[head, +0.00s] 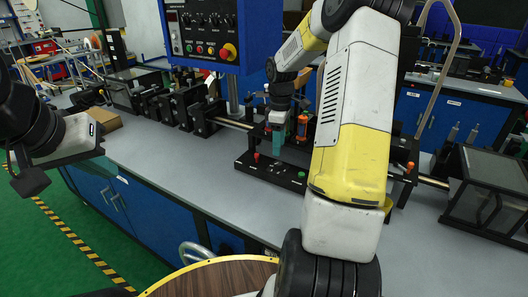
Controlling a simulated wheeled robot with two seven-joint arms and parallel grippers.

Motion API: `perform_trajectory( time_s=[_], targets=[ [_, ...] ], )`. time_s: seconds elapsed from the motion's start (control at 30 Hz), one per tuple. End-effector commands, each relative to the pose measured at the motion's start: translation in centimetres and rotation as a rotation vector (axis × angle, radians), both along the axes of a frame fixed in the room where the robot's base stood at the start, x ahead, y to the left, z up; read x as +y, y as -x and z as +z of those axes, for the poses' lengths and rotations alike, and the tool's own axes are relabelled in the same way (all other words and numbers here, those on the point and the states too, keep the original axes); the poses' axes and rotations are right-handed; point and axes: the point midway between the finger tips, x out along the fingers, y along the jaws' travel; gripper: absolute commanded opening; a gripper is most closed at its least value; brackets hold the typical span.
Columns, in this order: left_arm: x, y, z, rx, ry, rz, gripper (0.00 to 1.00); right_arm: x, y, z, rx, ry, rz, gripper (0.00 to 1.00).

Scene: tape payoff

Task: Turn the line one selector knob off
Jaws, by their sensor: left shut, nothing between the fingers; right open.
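A blue control panel (202,32) with a dark face hangs at the top centre. It carries a row of small knobs and several buttons, including a red mushroom button (228,51) on a yellow ring. The labels are too small to read, so I cannot tell which knob is the line one selector. My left gripper (28,181) is at the left edge, shut and empty, well away from the panel. My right gripper (277,128) points down, open, below and right of the panel, over a black base plate (262,172). A teal piece shows at its fingers.
The grey bench (150,160) has blue cabinets under it. Black machine units (180,103) line its back left. A dark box with clear panels (490,195) stands at the right. A brown round top (215,280) with a yellow rim is at the bottom. The bench's front left is clear.

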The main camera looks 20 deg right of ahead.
Motion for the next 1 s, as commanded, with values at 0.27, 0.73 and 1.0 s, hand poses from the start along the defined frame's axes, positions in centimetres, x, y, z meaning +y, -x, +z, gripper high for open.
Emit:
perform_trajectory(
  time_s=[0.27, 0.73, 1.0],
  targets=[
    [0.0, 0.0, 0.0, 0.0, 0.0, 0.0, 0.0, 0.0, 0.1, -4.3, 0.005, -0.002, 0.0, 0.5],
    [0.0, 0.0, 0.0, 0.0, 0.0, 0.0, 0.0, 0.0, 0.0, -7.5, 0.0, 0.0, -0.001, 0.5],
    [0.0, 0.0, 0.0, 0.0, 0.0, 0.0, 0.0, 0.0, 0.0, -7.4, 0.0, 0.0, -0.001, 0.19]
  ],
)
